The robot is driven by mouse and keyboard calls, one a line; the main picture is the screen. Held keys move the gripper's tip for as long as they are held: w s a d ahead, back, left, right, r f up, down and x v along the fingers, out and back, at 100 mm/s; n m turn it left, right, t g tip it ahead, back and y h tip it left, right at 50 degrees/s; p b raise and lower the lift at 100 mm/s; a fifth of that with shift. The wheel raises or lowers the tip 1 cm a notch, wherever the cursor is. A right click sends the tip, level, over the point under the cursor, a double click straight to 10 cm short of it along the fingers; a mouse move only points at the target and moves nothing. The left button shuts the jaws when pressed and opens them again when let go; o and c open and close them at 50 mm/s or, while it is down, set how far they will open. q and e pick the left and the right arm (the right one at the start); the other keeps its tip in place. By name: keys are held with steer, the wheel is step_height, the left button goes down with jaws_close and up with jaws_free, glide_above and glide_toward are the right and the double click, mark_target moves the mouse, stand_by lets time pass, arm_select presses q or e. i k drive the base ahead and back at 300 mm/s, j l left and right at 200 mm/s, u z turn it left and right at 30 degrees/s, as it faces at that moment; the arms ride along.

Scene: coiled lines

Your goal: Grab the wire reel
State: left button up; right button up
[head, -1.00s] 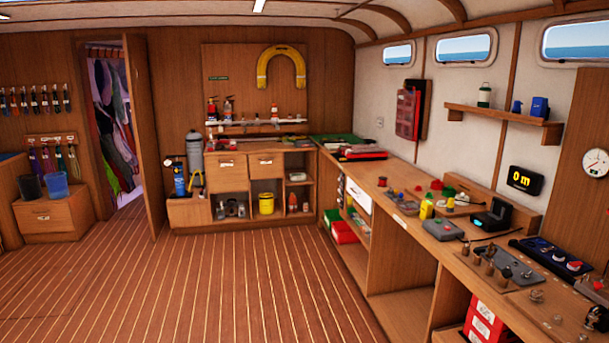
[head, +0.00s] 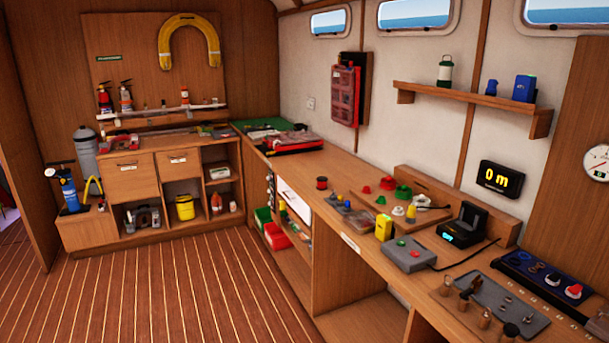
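A small dark red spool (head: 321,184), which looks like the wire reel, stands upright on the long wooden workbench (head: 290,168) along the right wall. It is small in the head view, so its wire is hard to make out. Red round pieces (head: 388,182) and a green round piece (head: 402,193) lie on a board to its right; I cannot tell whether they are reels too. Neither of my grippers is in view.
A grey box (head: 408,254), a yellow device (head: 384,229) and a black charger-like unit (head: 470,223) sit nearer on the bench. A metal tray (head: 485,300) with fittings is closer still. The striped floor (head: 190,290) left of the bench is clear.

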mark_target(322, 181)
steer(key=i+j, duration=0.1)
steer(key=i, duration=0.4)
steer(key=i+j, duration=0.1)
steer(key=i, duration=0.35)
